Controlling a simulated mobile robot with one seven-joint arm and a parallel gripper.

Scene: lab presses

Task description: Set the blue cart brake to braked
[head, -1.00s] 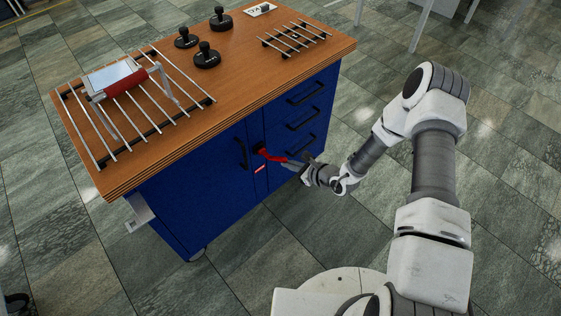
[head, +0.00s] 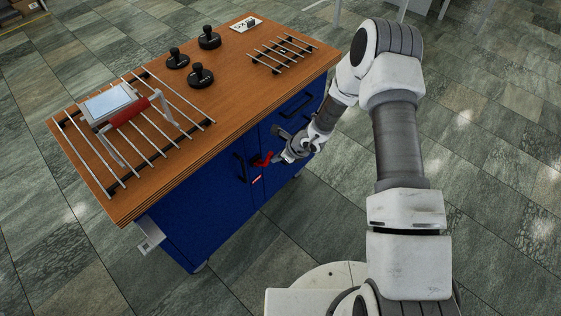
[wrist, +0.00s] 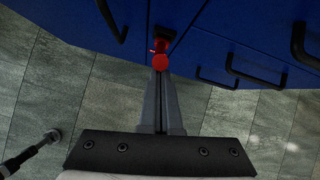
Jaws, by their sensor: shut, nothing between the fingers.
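The blue cart (head: 205,215) has a wooden top and blue doors and drawers. A red brake lever (head: 262,160) sticks out from its front between the door and the drawers, above a small red label (head: 256,179). The lever also shows in the wrist view, with a round red end (wrist: 160,62). My gripper (head: 284,157) is beside the lever at the cart front. In the wrist view its fingers (wrist: 160,75) are shut together, with the tips at the lever's red end; I cannot tell whether they touch it.
Black handles stand out from the cart front, such as the door handle (head: 239,167) and a handle in the wrist view (wrist: 255,72). On the top are a wire rack with a red-handled device (head: 130,110), black knobbed weights (head: 200,76) and a smaller rack (head: 282,52). The tiled floor (head: 490,180) is open at right.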

